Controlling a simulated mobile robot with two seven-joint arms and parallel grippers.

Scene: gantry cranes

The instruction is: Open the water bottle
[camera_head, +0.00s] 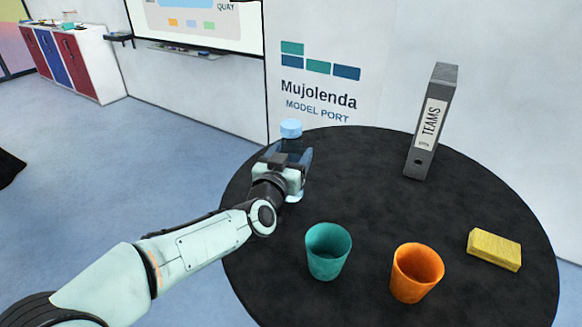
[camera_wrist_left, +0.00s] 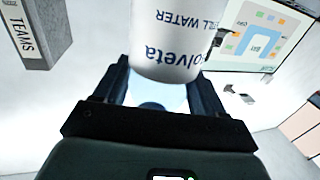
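The water bottle (camera_head: 291,129) stands upright at the left edge of the round black table, its light-blue cap showing above my left gripper (camera_head: 293,158). Its base shows just under the gripper, and most of its body is hidden behind it. In the left wrist view, the bottle's white label (camera_wrist_left: 172,38) with upside-down blue lettering fills the upper middle. The fingers of my left gripper (camera_wrist_left: 160,88) lie on both sides of the pale-blue part beside the label and appear closed on it. The cap is out of that view. My right gripper is not in view.
The black table (camera_head: 370,205) also holds a teal cup (camera_head: 327,252), an orange cup (camera_head: 416,273), a yellow sponge (camera_head: 494,250) and an upright grey binder (camera_head: 432,122). The table's middle is clear. A white wall stands behind it.

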